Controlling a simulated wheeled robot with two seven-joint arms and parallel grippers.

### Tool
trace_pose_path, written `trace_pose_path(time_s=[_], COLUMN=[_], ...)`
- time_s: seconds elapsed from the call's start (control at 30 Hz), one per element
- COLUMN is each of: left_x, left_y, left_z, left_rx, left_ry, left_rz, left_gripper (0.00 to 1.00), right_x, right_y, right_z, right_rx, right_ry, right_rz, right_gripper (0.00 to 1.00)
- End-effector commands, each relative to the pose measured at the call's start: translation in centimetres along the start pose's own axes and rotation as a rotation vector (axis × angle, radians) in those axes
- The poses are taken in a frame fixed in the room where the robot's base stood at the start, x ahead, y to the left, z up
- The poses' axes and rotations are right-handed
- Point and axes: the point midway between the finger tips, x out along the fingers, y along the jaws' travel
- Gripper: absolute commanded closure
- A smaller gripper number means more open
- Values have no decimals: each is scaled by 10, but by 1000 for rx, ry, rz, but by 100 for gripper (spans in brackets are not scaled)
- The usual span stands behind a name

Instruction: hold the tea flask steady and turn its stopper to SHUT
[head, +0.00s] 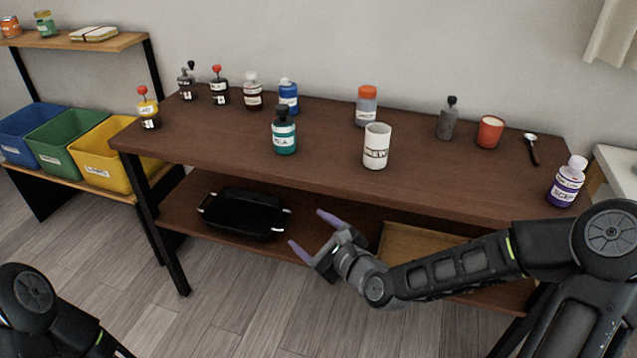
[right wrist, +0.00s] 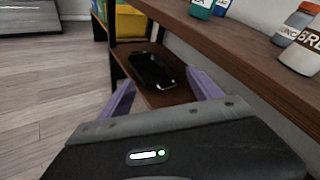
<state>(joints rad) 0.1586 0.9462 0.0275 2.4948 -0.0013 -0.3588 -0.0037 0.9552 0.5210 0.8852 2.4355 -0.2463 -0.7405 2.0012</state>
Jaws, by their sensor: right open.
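The teal bottle (head: 284,136) with a dark stopper (head: 281,114) stands upright on the table, left of the white cup; its label seems to read TEA. Its lower part also shows at the top of the right wrist view (right wrist: 203,8). My right gripper (head: 306,233) is open and empty, in front of the table and below its top, apart from the flask. Its two purple fingers (right wrist: 162,100) show in the right wrist view with nothing between them. The stopper's turn setting is too small to read. Only part of my left arm shows at bottom left; its gripper is out of view.
A white cup (head: 377,147), an orange-capped bottle (head: 366,106) and a blue bottle (head: 288,96) stand near the flask. A black tray (head: 243,214) lies on the lower shelf. The tabletop's front edge (head: 330,196) lies between my right gripper and the flask.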

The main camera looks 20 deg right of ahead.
Motion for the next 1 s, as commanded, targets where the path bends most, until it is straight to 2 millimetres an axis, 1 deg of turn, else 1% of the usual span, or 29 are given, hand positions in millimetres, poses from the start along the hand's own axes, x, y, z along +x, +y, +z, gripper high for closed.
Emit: trace_pose_path(time_s=[0.03, 0.07, 0.17, 0.27, 0.3, 0.37, 0.4, 0.5, 0.57, 0.6, 0.67, 0.7, 0.77, 0.8, 0.83, 0.9, 1.0], left_x=[0, 0, 0, 0, 0, 0, 0, 0, 0, -1, -3, -6, -17, -32, -42, -60, -85], left_y=[0, 0, 0, 0, 0, 0, 0, 0, 0, 0, 1, 2, 7, 12, 16, 24, 33], left_z=[0, 0, 0, 0, 0, 0, 0, 0, 0, 0, 0, 0, 0, 0, 0, 0, 0], left_rx=[0, 0, 0, 0, 0, 0, 0, 0, 0, 0, 0, 0, 0, -1, -1, -1, -2], left_ry=[0, 0, -1, -1, -1, -1, -1, -1, -1, -1, -1, -1, -1, -1, -1, 0, -1], left_rz=[0, 0, 0, 0, 0, 0, 0, 0, 0, 0, 0, 0, 0, 0, 0, 1, 1], left_gripper=[64, 64, 64, 64, 64, 64, 64, 64, 64, 64, 64, 64, 64, 64, 64, 64, 64], right_x=[2, 3, 3, -4, -10, -23, -33, -59, -75, -86, -104, -116, -138, -154, -162, -173, -183], right_y=[17, 27, 66, 119, 144, 178, 198, 238, 256, 266, 279, 285, 290, 288, 285, 278, 268], right_z=[-9, -16, -41, -75, -90, -114, -129, -161, -179, -189, -203, -210, -216, -211, -207, -195, -175], right_rx=[-58, -103, -272, -502, -612, -778, -883, -1110, -1228, -1303, -1408, -1477, -1576, -1637, -1666, -1698, -1714], right_ry=[22, 36, 80, 112, 115, 107, 92, 40, -1, -33, -84, -124, -190, -234, -257, -284, -298], right_rz=[39, 64, 169, 323, 402, 522, 600, 774, 869, 930, 1018, 1077, 1165, 1219, 1244, 1272, 1285], right_gripper=[27, 27, 27, 27, 27, 27, 27, 27, 27, 27, 27, 27, 27, 27, 27, 27, 27])
